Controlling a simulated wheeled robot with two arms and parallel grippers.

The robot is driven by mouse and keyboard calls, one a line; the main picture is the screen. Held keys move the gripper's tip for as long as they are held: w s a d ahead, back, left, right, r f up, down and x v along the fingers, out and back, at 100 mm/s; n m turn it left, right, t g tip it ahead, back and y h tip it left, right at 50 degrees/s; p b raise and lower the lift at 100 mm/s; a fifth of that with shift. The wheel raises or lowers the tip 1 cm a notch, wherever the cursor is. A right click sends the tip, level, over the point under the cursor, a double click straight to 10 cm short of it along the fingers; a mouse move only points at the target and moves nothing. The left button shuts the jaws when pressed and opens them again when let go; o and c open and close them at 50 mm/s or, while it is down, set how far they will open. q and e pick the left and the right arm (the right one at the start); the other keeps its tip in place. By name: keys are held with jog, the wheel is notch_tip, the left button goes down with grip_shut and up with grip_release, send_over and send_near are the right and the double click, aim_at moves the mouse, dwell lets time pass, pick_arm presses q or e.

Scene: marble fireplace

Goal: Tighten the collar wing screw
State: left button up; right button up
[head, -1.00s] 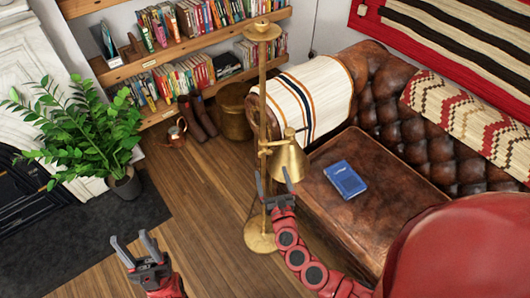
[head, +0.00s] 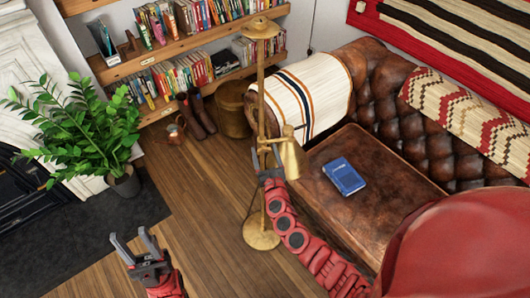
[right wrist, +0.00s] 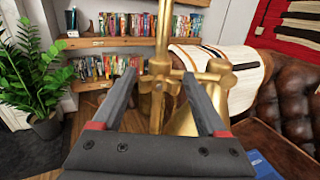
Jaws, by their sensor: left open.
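A brass floor lamp has a tall pole (head: 260,95), a round base (head: 261,236) and a cone shade (head: 292,158) on a side arm. The collar (right wrist: 160,72) on the pole shows in the right wrist view, with crossing brass rods. A small rounded brass piece at its front may be the wing screw; I cannot tell its shape. My right gripper (head: 267,165) is at collar height. In the right wrist view its fingers (right wrist: 158,76) are apart, one on each side of the collar, with no clear grip. My left gripper (head: 134,247) is open and empty over the floor.
A leather sofa (head: 385,110) and a brown leather ottoman (head: 340,215) with a blue book (head: 344,177) stand right of the lamp. A potted plant (head: 90,130) is at the left, bookshelves (head: 180,75) behind.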

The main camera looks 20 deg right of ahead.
jog(key=c, duration=1)
jog(key=shift+f, duration=0.1)
jog(key=m+b, duration=0.1)
jog(key=m, duration=0.1)
jog(key=m+b, duration=0.2)
jog(key=shift+d+f+b, duration=0.2)
jog(key=shift+b, duration=0.1)
jog(key=m+b, duration=0.1)
jog(key=m, duration=0.1)
jog(key=m+b, duration=0.4)
jog(key=shift+d+f, duration=0.2)
jog(key=shift+d, duration=0.05)
jog(key=m+b, duration=0.3)
jog(key=m, duration=0.1)
jog(key=shift+d+m, duration=0.1)
jog(key=shift+m, duration=0.3)
jog(key=shift+m+b, duration=0.8)
jog(key=shift+m, duration=0.7)
